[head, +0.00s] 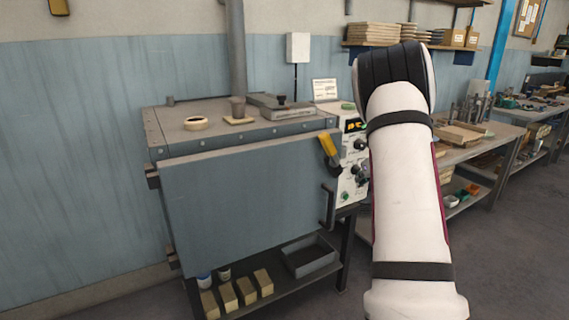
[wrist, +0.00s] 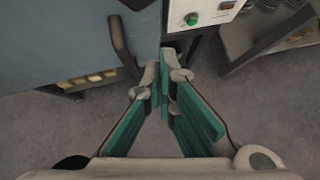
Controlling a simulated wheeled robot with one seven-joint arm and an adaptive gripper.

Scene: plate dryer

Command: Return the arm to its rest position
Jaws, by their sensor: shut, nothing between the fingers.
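My gripper (wrist: 163,75) shows in the wrist view with its two green-padded fingers meeting at the tips, shut and empty. It is over the floor, in front of the dryer's lower right corner, and touches nothing that I can see. In the head view my white arm rises on the right and bends at a black joint; the gripper itself is hidden there. The plate dryer (head: 245,200) stands at centre left with its grey door shut. Its black door handle (head: 328,206) also shows in the wrist view (wrist: 121,45), left of my fingers.
The control panel (head: 352,180) with knobs is on the dryer's right side, partly behind my arm. A shelf below holds a dark tray (head: 310,256) and several tan blocks (head: 246,291). A workbench (head: 485,145) stands at the right. Grey floor (head: 525,245) at lower right is clear.

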